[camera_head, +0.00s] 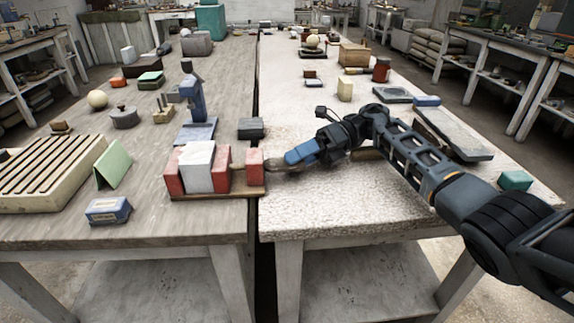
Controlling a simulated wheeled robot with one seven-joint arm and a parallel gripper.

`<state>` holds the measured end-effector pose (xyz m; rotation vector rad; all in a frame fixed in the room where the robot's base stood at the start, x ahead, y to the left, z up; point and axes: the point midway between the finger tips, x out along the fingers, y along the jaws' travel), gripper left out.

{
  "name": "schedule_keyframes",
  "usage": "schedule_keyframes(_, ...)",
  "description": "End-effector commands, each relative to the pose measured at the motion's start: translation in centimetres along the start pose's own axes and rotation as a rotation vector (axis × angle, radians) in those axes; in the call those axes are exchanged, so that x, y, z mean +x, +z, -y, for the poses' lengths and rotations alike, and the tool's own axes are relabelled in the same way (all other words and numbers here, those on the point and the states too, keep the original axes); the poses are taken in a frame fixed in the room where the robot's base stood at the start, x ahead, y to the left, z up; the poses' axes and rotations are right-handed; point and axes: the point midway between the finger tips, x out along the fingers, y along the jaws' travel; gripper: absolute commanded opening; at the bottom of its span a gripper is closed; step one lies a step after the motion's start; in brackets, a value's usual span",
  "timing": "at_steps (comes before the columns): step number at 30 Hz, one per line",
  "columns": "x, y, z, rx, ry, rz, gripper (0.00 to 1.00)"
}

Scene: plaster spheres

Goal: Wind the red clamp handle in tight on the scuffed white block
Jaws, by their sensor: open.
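A white block (198,168) stands upright between two red jaws of a clamp on a brown wooden base (218,194), near the front right of the left bench. Scuffs on the block are too small to make out. A red end piece (255,166), which looks like the clamp handle, stands at the right end of the base. A gap separates it from the right red jaw (222,169). My gripper (272,163) reaches in from the right, just beside the red end piece. It is open; its fingertips are small, and I cannot tell whether they touch the piece.
A blue upright stand (192,102) rises behind the clamp, with a dark block (250,128) to its right. A slatted tray (50,172), a green wedge (114,164) and a blue box (108,211) lie to the left. A narrow gap divides the benches. The right bench's front is clear.

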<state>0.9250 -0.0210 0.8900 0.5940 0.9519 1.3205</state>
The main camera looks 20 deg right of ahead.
Motion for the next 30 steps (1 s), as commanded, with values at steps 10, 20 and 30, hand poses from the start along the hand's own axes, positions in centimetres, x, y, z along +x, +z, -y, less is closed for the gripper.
schedule_keyframes(10, -4.6, -0.1, 0.2, 0.002, -0.001, 0.0, 0.48)
schedule_keyframes(20, -5.0, 0.0, 0.1, 0.001, 0.0, 0.0, 0.48)
schedule_keyframes(30, -5.0, 1.1, -1.7, -0.02, 0.001, 0.008, 0.48)
